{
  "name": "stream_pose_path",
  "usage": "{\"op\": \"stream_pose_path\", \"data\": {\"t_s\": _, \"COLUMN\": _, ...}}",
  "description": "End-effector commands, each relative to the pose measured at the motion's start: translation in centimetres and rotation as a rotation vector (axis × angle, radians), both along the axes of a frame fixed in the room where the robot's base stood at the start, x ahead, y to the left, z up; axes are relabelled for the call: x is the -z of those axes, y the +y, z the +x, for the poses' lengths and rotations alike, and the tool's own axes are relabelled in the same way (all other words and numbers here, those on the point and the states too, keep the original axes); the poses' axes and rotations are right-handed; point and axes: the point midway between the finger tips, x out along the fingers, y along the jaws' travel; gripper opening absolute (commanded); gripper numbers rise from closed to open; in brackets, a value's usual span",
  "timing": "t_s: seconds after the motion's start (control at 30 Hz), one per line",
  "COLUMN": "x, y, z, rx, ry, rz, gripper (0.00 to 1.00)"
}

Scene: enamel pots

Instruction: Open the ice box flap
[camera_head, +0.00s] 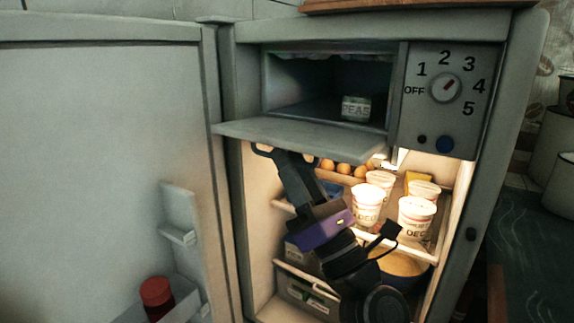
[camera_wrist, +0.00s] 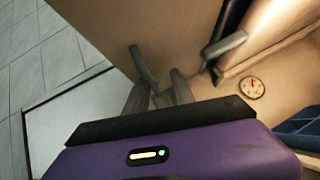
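The ice box flap (camera_head: 300,134) is a pale grey panel at the top of the fridge in the head view. It is swung down and lies roughly level, sticking out below the ice box opening. The ice box (camera_head: 310,85) is uncovered, and a box marked PEAS (camera_head: 356,108) shows inside it. My gripper (camera_head: 285,155) is just under the flap's front part, with its fingers apart and nothing visible between them. Its fingers also show apart in the wrist view (camera_wrist: 185,55). I cannot tell whether a finger touches the flap.
The fridge door (camera_head: 105,160) stands open at the left, with a red-lidded jar (camera_head: 157,296) in its rack. Eggs (camera_head: 344,168), several white tubs (camera_head: 415,214) and a bowl (camera_head: 400,266) stand on the shelves close to my arm. The control dial (camera_head: 444,88) is right of the ice box.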

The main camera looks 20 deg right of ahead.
Motion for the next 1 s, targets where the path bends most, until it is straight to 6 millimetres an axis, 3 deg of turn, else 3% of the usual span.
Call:
{"op": "stream_pose_path", "data": {"t_s": 0.33, "x": 0.3, "y": 0.4, "z": -0.4, "rx": -0.011, "ry": -0.002, "rz": -0.003, "gripper": 0.31}}
{"op": "stream_pose_path", "data": {"t_s": 0.73, "x": 4.4, "y": -1.2, "z": -4.4, "rx": -0.006, "ry": 0.000, "rz": -0.002, "gripper": 0.31}}
{"op": "stream_pose_path", "data": {"t_s": 1.0, "x": 5.2, "y": -1.6, "z": -5.5, "rx": -0.006, "ry": -0.002, "rz": -0.002, "gripper": 0.31}}
